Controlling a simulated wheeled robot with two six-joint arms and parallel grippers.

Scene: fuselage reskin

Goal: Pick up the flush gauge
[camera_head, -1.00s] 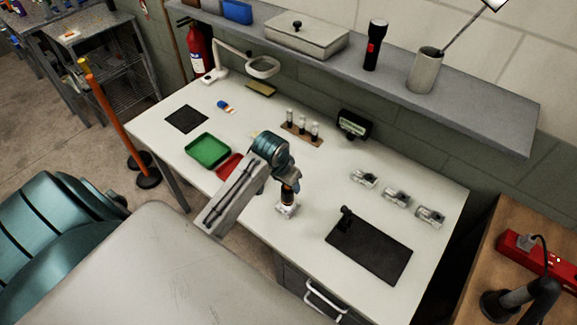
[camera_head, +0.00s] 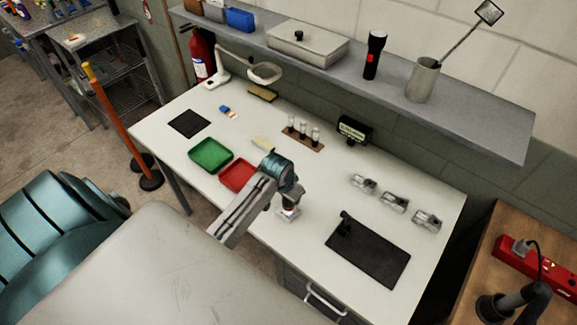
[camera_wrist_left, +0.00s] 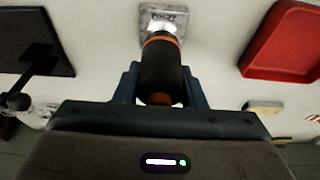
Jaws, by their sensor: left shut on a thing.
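The flush gauge, with a dark cylindrical body, orange bands and a pale metal foot (camera_head: 288,214), is on the white bench, in front of the rack of small vials. My left gripper (camera_head: 287,196) comes down over it from above and hides most of its body in the head view. In the left wrist view the dark body (camera_wrist_left: 161,72) sits between the two blue-grey fingers (camera_wrist_left: 160,95), which are shut on it. The metal foot shows beyond it. I cannot tell whether the foot touches the bench. My right gripper is not in view.
A red tray (camera_head: 237,175) and a green tray (camera_head: 211,155) lie left of the arm. A dark mat (camera_head: 368,252) lies to the right, with several metal blocks (camera_head: 395,202) behind it. A vial rack (camera_head: 303,136) stands behind. Bench between gauge and mat is clear.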

